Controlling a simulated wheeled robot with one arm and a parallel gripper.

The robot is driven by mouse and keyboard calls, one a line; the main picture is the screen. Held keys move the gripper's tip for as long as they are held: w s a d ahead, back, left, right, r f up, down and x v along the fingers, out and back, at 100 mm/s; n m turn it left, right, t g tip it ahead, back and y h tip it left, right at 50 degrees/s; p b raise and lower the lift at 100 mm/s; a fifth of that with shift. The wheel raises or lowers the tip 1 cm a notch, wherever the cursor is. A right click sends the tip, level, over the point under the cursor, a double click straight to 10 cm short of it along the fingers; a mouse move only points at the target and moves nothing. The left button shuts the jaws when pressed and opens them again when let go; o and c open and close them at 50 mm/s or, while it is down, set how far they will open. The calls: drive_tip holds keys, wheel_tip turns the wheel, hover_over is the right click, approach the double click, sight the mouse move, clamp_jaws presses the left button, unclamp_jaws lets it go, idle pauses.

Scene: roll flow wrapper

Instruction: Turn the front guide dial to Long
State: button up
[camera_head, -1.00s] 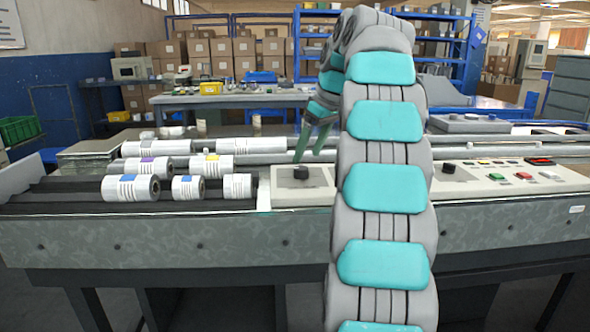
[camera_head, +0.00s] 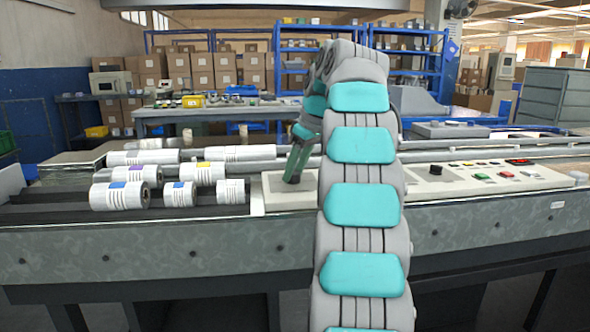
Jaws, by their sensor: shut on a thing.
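My gripper (camera_head: 292,179) points down at the pale panel (camera_head: 272,198) on the front of the machine, just right of the rolls. It is shut on the front guide dial, a small black knob seen there earlier. The fingers now cover this dial, so its pointer and any setting marks cannot be read. My teal and grey arm rises in the middle of the view and hides part of the panel.
A second black knob (camera_head: 436,170) stands on the right panel, near green (camera_head: 481,176) and red (camera_head: 506,174) buttons. Several white rolls (camera_head: 120,195) lie on the dark rails at left. Long grey rollers run behind. A workbench and shelves with boxes stand farther back.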

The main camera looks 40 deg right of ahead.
clamp_jaws()
drive_tip(key=shift+a+m+h, duration=0.15)
drive_tip(key=shift+m+h, duration=0.25)
drive_tip(key=shift+m, duration=0.7)
drive_tip(key=m+h+p, duration=0.1)
drive_tip(key=m, duration=0.2)
drive_tip(key=shift+a+m, duration=0.1)
drive_tip(key=shift+m, duration=0.2)
drive_tip(key=m+h, duration=0.1)
drive_tip(key=m, duration=0.2)
drive_tip(key=m+g+h+p, duration=0.1)
drive_tip(key=m, duration=0.1)
drive_tip(key=shift+m+p, duration=0.3)
drive_tip(key=shift+m, duration=0.1)
